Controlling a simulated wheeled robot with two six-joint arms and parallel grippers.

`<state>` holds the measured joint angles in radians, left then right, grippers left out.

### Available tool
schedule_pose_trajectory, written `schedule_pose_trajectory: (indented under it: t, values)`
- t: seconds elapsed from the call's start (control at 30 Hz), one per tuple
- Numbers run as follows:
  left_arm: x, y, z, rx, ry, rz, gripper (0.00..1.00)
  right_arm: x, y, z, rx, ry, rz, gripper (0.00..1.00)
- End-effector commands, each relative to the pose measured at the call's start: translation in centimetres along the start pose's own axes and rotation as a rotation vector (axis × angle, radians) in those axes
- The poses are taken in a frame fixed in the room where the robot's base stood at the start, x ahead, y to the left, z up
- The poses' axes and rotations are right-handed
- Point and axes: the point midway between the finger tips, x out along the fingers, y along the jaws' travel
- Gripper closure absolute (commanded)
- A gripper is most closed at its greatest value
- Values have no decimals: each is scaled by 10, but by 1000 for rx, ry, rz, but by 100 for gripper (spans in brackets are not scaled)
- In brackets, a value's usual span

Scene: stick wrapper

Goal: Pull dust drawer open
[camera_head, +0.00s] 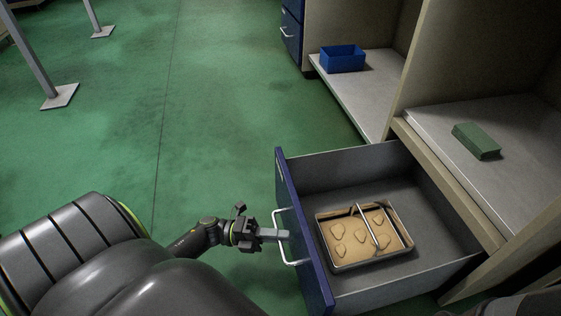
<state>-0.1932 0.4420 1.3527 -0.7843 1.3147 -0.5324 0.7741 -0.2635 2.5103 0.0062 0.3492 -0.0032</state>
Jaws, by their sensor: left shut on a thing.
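A drawer (330,172) with a dark blue front stands pulled out from the beige cabinet, its grey inside in view. Its silver bar handle (287,258) is on the blue front. My left gripper (284,235) reaches in from the left and is shut on the handle. Inside the drawer lies a metal tray (322,222) with a brown base and several pale rounded shapes. A thin metal bar arches over the tray. My right gripper is not in view.
A blue open box (342,58) sits on a lower shelf at the back. A green block (476,141) lies on the right shelf. Metal posts with foot plates (60,97) stand at upper left. The green floor (200,120) left of the drawer is clear.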

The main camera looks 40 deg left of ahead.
Motion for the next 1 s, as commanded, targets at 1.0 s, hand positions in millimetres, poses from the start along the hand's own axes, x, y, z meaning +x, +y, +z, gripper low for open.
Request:
schedule_pose_trajectory:
  t: [1.0]
  values:
    - [-65, -1, 1, -3, -3, 7, 80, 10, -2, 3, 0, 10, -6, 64]
